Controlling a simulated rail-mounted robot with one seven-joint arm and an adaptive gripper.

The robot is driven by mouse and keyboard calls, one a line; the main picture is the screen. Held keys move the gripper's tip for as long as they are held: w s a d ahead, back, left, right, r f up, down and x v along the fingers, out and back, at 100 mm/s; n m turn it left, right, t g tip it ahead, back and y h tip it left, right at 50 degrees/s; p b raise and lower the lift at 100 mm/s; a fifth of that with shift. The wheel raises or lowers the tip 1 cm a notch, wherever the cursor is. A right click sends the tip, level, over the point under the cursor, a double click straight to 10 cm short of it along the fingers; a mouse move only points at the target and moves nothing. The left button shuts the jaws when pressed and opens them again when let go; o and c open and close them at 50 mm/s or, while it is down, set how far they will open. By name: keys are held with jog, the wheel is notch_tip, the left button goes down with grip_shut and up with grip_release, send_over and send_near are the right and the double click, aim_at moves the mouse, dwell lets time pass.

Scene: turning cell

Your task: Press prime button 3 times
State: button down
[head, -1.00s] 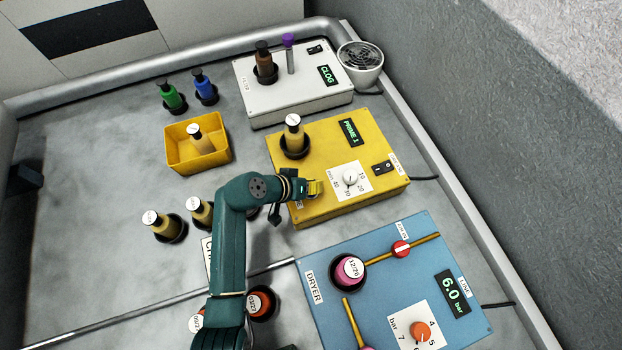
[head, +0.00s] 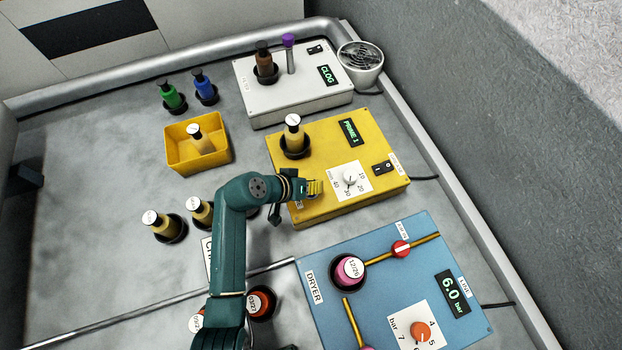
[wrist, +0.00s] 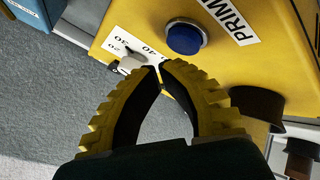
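The blue prime button (wrist: 184,38) is on the yellow box (wrist: 275,75), beside a partly cut-off label (wrist: 230,20) in the wrist view. My gripper (wrist: 160,68) has its yellow fingertips together with nothing between them, just below the button in the picture and apart from it. In the head view my gripper (head: 318,187) is over the near left part of the yellow box (head: 330,205) and hides the button. The box's display (head: 350,132) reads PRIME 1.
A white dial (head: 350,177) and black switch (head: 383,168) are on the yellow box. A yellow-filled bottle (head: 293,135) stands in its holder. The blue dryer box (head: 380,270) is in front, and the white CLOG box (head: 290,95) is behind.

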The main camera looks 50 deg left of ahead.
jog(key=shift+f, duration=0.1)
jog(key=shift+f, duration=0.35)
jog(key=shift+f+b, duration=0.55)
dwell(0.7)
jog(key=shift+r+p, duration=0.9)
jog(key=shift+r, duration=0.05)
notch_tip(320, 180, up, 5)
jog(key=p, duration=0.5)
jog(key=shift+r, duration=0.1)
